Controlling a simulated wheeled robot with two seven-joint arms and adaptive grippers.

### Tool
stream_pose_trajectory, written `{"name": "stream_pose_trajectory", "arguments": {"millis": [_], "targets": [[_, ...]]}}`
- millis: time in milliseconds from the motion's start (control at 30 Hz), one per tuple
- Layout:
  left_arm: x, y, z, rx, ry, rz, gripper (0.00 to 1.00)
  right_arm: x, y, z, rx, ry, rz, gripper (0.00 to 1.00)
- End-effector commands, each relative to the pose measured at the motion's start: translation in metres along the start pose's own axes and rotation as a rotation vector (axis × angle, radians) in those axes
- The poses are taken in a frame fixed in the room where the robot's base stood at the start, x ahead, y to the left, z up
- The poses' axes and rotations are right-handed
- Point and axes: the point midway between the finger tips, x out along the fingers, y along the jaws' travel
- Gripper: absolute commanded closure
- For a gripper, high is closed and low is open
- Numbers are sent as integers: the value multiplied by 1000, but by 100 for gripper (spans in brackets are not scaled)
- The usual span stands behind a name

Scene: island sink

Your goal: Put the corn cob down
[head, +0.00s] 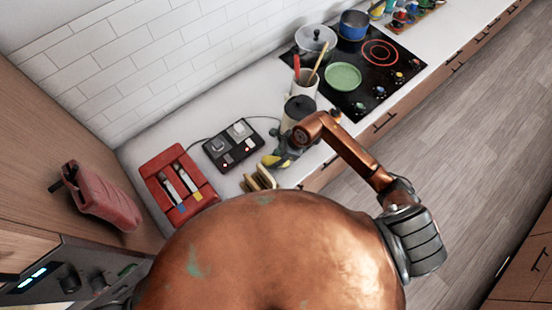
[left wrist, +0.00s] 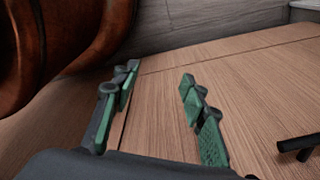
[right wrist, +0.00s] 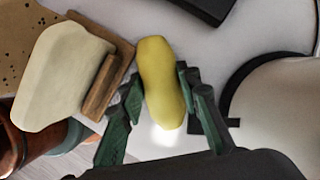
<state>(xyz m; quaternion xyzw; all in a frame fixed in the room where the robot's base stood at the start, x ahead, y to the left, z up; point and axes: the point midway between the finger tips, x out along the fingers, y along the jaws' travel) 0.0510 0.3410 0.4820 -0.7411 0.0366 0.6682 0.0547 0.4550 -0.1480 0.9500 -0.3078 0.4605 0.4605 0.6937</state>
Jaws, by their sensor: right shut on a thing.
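The yellow corn cob (right wrist: 160,85) is between the fingers of my right gripper (right wrist: 158,108) in the right wrist view, and the gripper is shut on it. In the head view the cob (head: 270,160) is a small yellow shape at the right gripper (head: 281,156), over the white counter (head: 232,185). I cannot tell whether the cob touches the counter. My left gripper (left wrist: 157,88) is open and empty in the left wrist view, in front of a wooden cabinet surface. It is not seen in the head view.
A wooden holder with a cream-coloured piece (right wrist: 62,75) is left of the cob. A black device (head: 240,145), a red tray (head: 178,185) and a utensil crock (head: 303,85) stand on the counter. The cooktop (head: 375,75) holds pots.

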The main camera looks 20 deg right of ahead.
Motion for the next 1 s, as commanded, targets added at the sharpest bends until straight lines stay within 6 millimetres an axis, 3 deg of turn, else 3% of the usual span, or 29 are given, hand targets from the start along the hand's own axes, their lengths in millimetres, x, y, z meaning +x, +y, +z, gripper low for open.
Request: {"name": "stream_pose_trajectory", "arguments": {"millis": [200,233,467,800,1000], "targets": [[4,1,2,0,-2,0,60,3,0,-2,-1,0,0,98],[3,1,2,0,-2,1,60,3,0,-2,-1,1,1,68],[3,1,2,0,-3,1,60,2,0,-2,0,1,1,52],[0,1,2,0,-3,1,60,0,0,0,1,0,1,52],[8,1,4,0,-4,1,60,-26,-1,-2,-4,3,-4,52]]}}
